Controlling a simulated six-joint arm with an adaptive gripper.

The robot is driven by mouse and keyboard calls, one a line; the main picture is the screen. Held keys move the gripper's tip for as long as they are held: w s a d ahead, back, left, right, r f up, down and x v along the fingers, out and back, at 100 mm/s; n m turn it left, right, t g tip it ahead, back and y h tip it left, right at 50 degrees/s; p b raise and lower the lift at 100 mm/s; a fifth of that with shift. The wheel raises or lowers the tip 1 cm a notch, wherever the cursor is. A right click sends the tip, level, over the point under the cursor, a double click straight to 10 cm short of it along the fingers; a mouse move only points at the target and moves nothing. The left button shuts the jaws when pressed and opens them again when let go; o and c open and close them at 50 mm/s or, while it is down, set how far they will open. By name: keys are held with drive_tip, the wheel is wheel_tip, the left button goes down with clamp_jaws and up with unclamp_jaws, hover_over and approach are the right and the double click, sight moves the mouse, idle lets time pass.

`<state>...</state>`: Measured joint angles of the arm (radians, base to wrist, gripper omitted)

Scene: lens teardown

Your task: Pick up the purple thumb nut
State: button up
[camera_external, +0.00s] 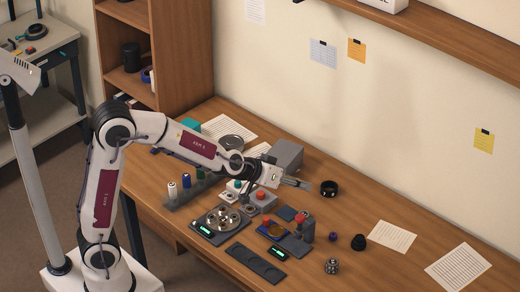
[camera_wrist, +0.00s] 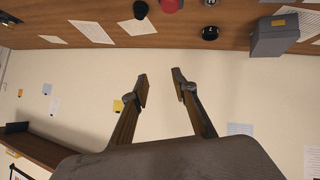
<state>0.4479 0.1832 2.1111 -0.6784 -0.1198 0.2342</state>
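The purple thumb nut (camera_external: 333,237) looks like a small dark purple piece. It stands on the wooden table in the external view, between a black knob (camera_external: 358,242) and a red-topped grey device (camera_external: 307,228). I cannot make the nut out for certain in the wrist view. My gripper (camera_external: 298,183) is held above the table, up and to the left of the nut in the external view, well apart from it. In the wrist view my gripper (camera_wrist: 162,88) has its two fingers spread, with nothing between them.
A black ring (camera_external: 329,188) lies near the gripper, and a grey box (camera_external: 286,155) stands behind it. A patterned metal piece (camera_external: 331,266) and a dark tray (camera_external: 256,263) are near the front edge. White papers (camera_external: 391,236) lie to the right. Wall shelf (camera_external: 440,35) is above.

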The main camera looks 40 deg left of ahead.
drive_tip(key=w+d+f, duration=0.4)
drive_tip(key=f, duration=0.1)
drive_tip(key=n+t+y, duration=0.2)
drive_tip(key=y, duration=0.4)
approach(330, 237)
drive_tip(key=shift+w+f, duration=0.1)
drive_tip(key=shift+w, duration=0.75)
drive_tip(key=shift+s+f, duration=0.15)
drive_tip(key=shift+f, duration=0.35)
drive_tip(key=shift+x, duration=1.25)
